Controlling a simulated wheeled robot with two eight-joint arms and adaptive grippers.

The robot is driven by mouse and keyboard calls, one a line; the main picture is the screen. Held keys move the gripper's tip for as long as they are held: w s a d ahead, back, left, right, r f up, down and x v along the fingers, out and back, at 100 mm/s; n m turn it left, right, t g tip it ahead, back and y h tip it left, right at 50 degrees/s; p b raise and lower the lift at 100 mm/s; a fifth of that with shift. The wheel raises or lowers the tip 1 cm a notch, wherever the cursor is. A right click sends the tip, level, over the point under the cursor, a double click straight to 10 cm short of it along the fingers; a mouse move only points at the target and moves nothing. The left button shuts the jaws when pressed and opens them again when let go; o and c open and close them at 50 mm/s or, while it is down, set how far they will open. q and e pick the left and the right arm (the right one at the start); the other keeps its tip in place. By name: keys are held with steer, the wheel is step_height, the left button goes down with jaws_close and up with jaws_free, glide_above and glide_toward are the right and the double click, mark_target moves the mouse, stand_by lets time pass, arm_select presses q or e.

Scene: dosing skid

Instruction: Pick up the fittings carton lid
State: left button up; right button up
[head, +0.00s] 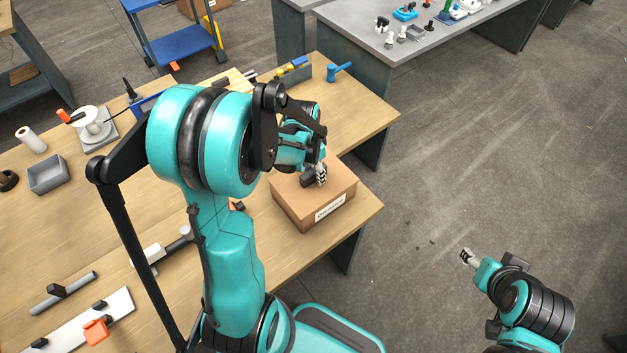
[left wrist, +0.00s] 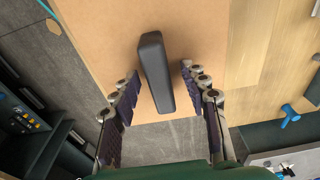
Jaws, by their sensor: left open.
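The fittings carton (head: 298,212) is a brown box with a white label, on the wooden table's near right corner. Its tan lid (head: 343,182) is on top and bears a dark bar handle (head: 307,181). My left gripper (head: 321,178) is at the handle, over the lid. In the left wrist view the gripper (left wrist: 160,74) is open, with one finger on each side of the handle (left wrist: 153,70) and gaps between. The lid (left wrist: 110,40) fills the area behind the handle. My right gripper (head: 467,257) is away from the table over the floor; its jaw opening is unclear.
The wooden table (head: 225,275) holds a grey bin (head: 48,175), a blue hammer-like tool (head: 339,72) and other tools, apart from the carton. A grey bench (head: 365,35) stands behind. Open floor (head: 470,160) lies to the right.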

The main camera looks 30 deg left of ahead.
arm_select(q)
steer(key=shift+f, duration=0.2)
stand_by(0.3)
jaws_close()
